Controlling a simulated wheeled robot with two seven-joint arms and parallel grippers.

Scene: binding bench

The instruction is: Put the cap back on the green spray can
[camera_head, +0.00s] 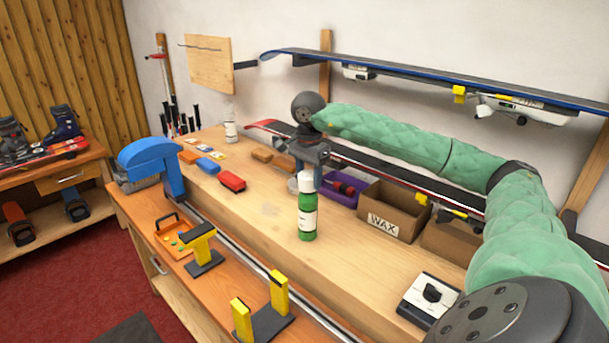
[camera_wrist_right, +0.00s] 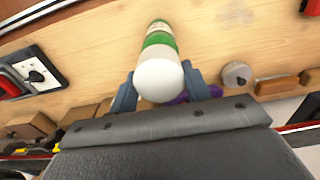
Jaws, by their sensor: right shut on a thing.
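The green spray can (camera_head: 307,222) stands upright on the wooden bench, with a white label band. The white cap (camera_head: 306,182) shows directly at its top, in line with it. My right gripper (camera_head: 308,165) is at the cap, shut on it. In the right wrist view the round white cap (camera_wrist_right: 160,80) sits between the two fingers, and the green and white can (camera_wrist_right: 160,40) runs away beyond it. I cannot tell whether the cap is fully seated or a small gap is left. My left gripper is not in view.
A round metal tin (camera_wrist_right: 237,73) stands close to the can. A purple bin (camera_head: 342,198) and a cardboard WAX box (camera_head: 388,220) are to its right. A red block (camera_head: 232,181) lies to the left. Yellow vise posts (camera_head: 279,291) stand in front. Bench around the can's base is clear.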

